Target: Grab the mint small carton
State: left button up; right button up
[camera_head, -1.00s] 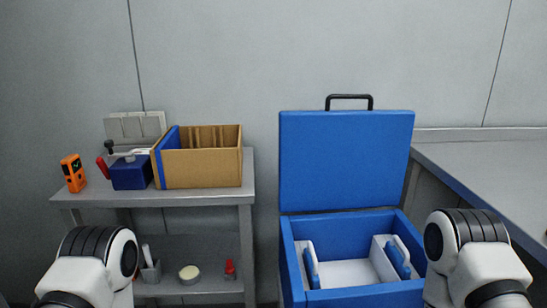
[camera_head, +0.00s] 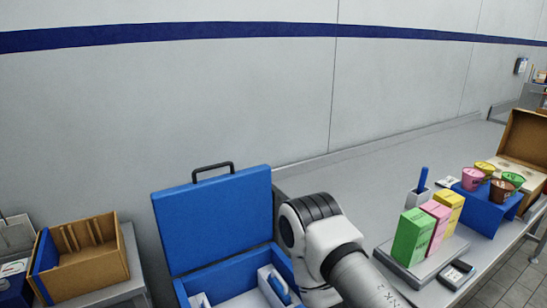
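A green carton (camera_head: 412,237) stands upright on a grey tray or scale (camera_head: 440,262) on the counter at the right. It is the only green carton among those in view; its printing is too small to read. A pink carton (camera_head: 436,223) and a yellow carton (camera_head: 450,208) stand close behind it. Part of my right arm shows at the lower middle, left of the cartons, but its gripper is not visible. My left arm and gripper are out of view.
A blue stand (camera_head: 480,208) holds several coloured cups behind the cartons. A white holder with a blue pen (camera_head: 422,180) stands nearby. A small dark device (camera_head: 456,274) lies at the front edge. An open blue case (camera_head: 215,222) and a wooden box (camera_head: 85,262) are at left.

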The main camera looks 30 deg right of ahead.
aim_at(415, 228)
jog(key=z, duration=1.75)
